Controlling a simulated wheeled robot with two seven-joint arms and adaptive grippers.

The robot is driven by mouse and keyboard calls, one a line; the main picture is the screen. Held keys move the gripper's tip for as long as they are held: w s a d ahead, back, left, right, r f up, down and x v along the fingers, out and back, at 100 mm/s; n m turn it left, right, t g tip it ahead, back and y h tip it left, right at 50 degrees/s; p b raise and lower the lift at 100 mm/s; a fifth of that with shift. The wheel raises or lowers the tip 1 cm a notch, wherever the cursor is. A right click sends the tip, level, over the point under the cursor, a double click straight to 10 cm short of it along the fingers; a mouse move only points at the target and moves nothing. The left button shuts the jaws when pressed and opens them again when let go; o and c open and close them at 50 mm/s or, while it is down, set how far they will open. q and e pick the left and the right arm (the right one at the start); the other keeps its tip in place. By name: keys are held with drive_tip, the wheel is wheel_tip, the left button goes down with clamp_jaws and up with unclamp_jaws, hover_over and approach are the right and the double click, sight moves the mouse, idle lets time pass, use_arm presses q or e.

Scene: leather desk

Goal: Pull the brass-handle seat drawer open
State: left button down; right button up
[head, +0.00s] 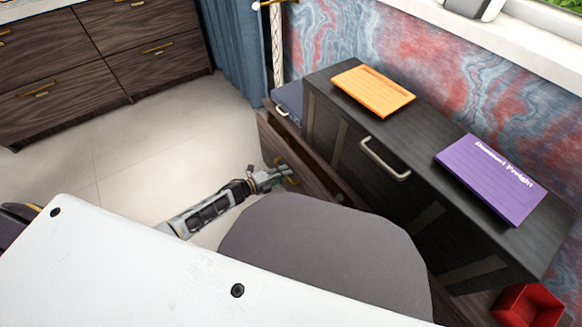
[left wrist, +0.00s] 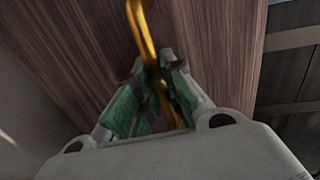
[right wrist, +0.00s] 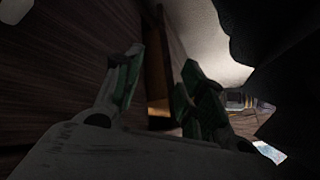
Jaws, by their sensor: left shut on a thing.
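The seat drawer is a brown wood front (head: 277,144) low under the black cabinet, and its wood grain fills much of the left wrist view (left wrist: 75,45). A narrow dark gap seems to show behind its top edge. Its brass handle (left wrist: 140,25) passes between the fingers of my left gripper (left wrist: 155,92), which is shut on it. In the head view my left gripper (head: 275,178) reaches the handle from the left. My right gripper (right wrist: 160,88) has its fingers apart with nothing between them, beside dark wood; it is hidden in the head view.
A black cabinet (head: 340,110) with a silver handle (head: 383,160) stands above the drawer, bearing an orange pad (head: 372,90) and a purple pad (head: 490,178). A red box (head: 528,305) lies at the lower right. Clear floor (head: 150,150) lies left of the drawer.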

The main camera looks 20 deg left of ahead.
use_arm(q)
drive_tip(key=f+p+v, duration=0.2)
drive_tip(key=v, duration=0.8)
drive_tip(key=shift+s+a+p, duration=0.2)
drive_tip(key=shift+s+p, duration=0.1)
drive_tip(key=shift+p, duration=0.05)
drive_tip(key=c, duration=1.5)
unclamp_jaws()
drive_tip(key=v, duration=1.2)
